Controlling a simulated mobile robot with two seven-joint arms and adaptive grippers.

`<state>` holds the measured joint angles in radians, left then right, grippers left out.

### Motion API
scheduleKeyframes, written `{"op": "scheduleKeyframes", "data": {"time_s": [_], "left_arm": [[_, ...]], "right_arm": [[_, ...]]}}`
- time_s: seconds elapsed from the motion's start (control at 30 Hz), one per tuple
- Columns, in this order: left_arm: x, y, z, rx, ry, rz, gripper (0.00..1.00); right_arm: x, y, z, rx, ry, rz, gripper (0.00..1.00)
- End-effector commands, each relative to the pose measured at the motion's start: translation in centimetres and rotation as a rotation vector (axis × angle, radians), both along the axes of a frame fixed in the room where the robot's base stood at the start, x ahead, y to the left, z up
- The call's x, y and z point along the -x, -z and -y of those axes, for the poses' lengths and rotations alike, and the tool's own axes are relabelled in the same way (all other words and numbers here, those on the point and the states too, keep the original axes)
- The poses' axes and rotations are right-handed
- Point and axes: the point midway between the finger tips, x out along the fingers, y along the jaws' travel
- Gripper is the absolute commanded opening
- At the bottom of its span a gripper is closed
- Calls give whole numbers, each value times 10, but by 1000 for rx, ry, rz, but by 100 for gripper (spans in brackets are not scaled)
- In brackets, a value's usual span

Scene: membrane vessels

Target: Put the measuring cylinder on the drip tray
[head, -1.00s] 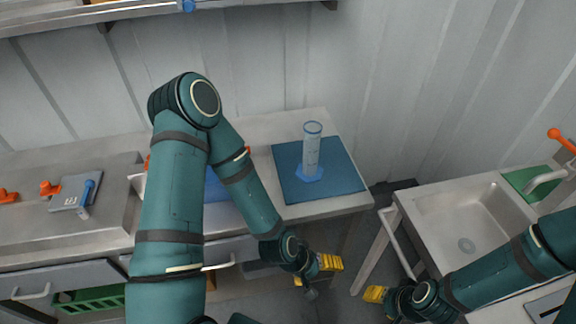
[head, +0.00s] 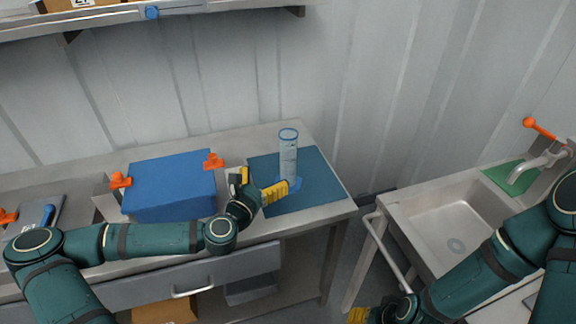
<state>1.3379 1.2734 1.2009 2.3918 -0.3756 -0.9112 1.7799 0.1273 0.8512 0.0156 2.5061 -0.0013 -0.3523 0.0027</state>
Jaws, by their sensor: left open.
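The measuring cylinder (head: 289,155) is a clear, bluish upright tube with a blue rim and a wide blue foot. It stands on a flat dark teal mat (head: 322,187) at the right end of the steel bench. My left gripper (head: 280,190), with yellow fingers, is open and empty at the mat's left front part. It is close to the foot of the cylinder and partly in front of it; I cannot tell whether they touch. My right gripper (head: 358,314) is low at the bottom edge, mostly cut off. I cannot tell for certain which thing is the drip tray.
A blue box (head: 172,186) with orange clips stands left of the mat. A steel sink (head: 440,225) with a tap (head: 545,160) is at the right, beyond a gap. A shelf (head: 200,17) runs along the wall above the bench (head: 240,145).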

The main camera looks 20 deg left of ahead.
Motion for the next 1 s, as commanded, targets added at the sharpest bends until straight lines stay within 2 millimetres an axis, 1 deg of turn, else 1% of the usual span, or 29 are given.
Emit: {"op": "scheduleKeyframes", "data": {"time_s": [0.3,0.4,0.67,0.9,1.0], "left_arm": [[-55,-1,11,0,2,1,90],[-69,0,13,0,3,0,90],[-87,-1,16,-1,3,0,90],[-120,-5,21,-1,3,-1,90],[-129,-5,23,-1,4,-1,90]], "right_arm": [[-1,6,0,0,1,3,47],[-1,7,0,0,1,3,47],[-2,9,0,1,2,5,47],[-3,15,0,1,2,7,47],[-3,16,0,1,2,8,47]]}}
